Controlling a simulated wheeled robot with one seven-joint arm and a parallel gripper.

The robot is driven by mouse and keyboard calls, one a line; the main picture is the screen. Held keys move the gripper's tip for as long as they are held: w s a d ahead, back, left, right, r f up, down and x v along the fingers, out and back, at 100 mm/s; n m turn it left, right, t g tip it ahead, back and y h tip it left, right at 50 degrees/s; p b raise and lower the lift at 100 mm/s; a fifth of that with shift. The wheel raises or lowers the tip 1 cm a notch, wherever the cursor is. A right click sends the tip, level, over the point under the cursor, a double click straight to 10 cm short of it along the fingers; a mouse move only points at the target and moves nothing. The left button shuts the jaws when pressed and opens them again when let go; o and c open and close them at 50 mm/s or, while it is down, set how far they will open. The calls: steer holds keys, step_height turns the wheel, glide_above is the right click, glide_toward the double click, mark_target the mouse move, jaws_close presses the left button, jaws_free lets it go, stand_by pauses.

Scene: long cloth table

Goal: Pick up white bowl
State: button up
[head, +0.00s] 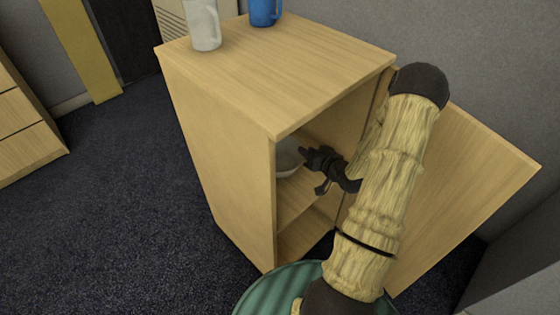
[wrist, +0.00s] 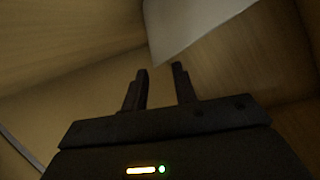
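A white bowl (head: 288,157) sits on the upper shelf inside the open wooden cabinet, partly hidden by the cabinet's side panel. It also shows in the wrist view (wrist: 190,25) as a pale shape at the top, beyond the fingers. My gripper (head: 308,160) reaches into the cabinet from the right, with its fingertips close to the bowl. In the wrist view my gripper (wrist: 160,75) has its two fingers apart with nothing between them. Whether a finger touches the bowl cannot be told.
The cabinet (head: 225,130) has its door (head: 465,185) swung open to the right, beside my arm. The shelf (head: 292,200) lies below the gripper. Dark carpet (head: 130,200) is clear at left.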

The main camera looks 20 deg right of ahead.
mark_target(288, 159)
steer(key=b+x, duration=0.2)
steer(key=x, duration=0.2)
steer(key=shift+w+f, duration=0.15)
steer(key=shift+f, duration=0.15)
steer(key=shift+w, duration=0.35)
jaws_close()
